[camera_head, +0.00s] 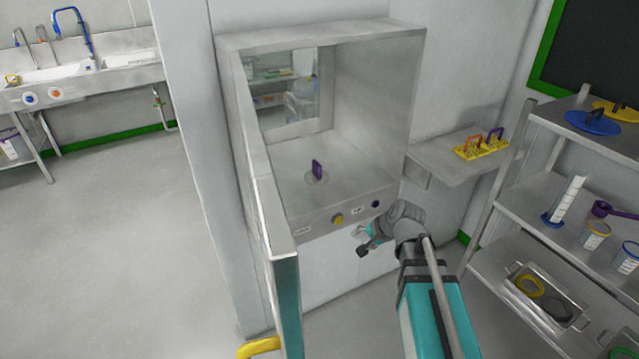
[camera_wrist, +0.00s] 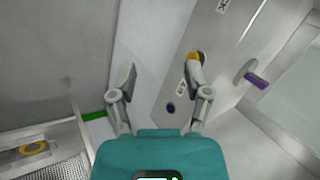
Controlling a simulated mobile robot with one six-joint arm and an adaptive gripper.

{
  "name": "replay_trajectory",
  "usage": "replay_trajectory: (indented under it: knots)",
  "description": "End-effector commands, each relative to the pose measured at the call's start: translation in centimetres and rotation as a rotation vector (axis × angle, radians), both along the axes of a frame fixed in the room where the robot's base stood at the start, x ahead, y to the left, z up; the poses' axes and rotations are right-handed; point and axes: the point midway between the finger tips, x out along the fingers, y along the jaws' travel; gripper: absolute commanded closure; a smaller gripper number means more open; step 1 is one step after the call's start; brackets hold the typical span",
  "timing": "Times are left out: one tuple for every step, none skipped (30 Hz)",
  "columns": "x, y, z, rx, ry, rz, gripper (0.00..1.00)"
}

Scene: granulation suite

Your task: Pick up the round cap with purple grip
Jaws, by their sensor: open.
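The round cap with purple grip (camera_head: 317,170) stands on the floor of an open steel pass-through chamber (camera_head: 345,193). Its disc is pale and its purple grip points up. In the wrist view the cap (camera_wrist: 255,79) is at the right, beyond the right finger. My gripper (camera_head: 362,242) is open and empty, outside the chamber, below and to the right of the cap in the head view, in front of the chamber's front panel. In the wrist view its two fingers (camera_wrist: 161,72) are spread apart with nothing between them but the panel behind.
The chamber's door (camera_head: 268,215) stands open at the left, with a yellow handle (camera_head: 259,347). A side shelf (camera_head: 440,160) holds a yellow rack (camera_head: 481,149). A steel shelf unit (camera_head: 540,190) at the right carries cups, lids and a tray. Floor at the left is clear.

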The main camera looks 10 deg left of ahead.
Motion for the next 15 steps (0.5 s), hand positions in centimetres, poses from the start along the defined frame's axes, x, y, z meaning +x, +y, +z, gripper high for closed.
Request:
replay_trajectory:
  knots:
    - [1.6, 1.3, -0.8, 0.081, -0.006, -0.061, 0.37]
    - [2.4, 2.0, -0.7, 0.134, -0.008, -0.1, 0.37]
    - [3.4, 2.9, -0.6, 0.209, -0.007, -0.156, 0.37]
    - [4.1, 3.5, -0.5, 0.263, -0.005, -0.196, 0.37]
    - [4.9, 4.1, -0.3, 0.319, 0.0, -0.236, 0.37]
    - [5.9, 4.8, -0.1, 0.396, 0.009, -0.29, 0.37]
    - [6.6, 5.4, 0.1, 0.453, 0.016, -0.33, 0.37]
    - [7.3, 5.9, 0.3, 0.511, 0.027, -0.368, 0.37]
    - [8.2, 6.5, 0.5, 0.59, 0.043, -0.421, 0.37]
    - [8.9, 6.9, 0.7, 0.648, 0.057, -0.46, 0.37]
    - [9.6, 7.2, 0.9, 0.707, 0.072, -0.498, 0.37]
    - [10.5, 7.6, 1.2, 0.788, 0.097, -0.551, 0.37]
    - [11.2, 7.9, 1.3, 0.848, 0.116, -0.589, 0.37]
    - [11.9, 8.2, 1.5, 0.91, 0.137, -0.627, 0.37]
    - [12.8, 8.5, 1.7, 0.991, 0.169, -0.678, 0.37]
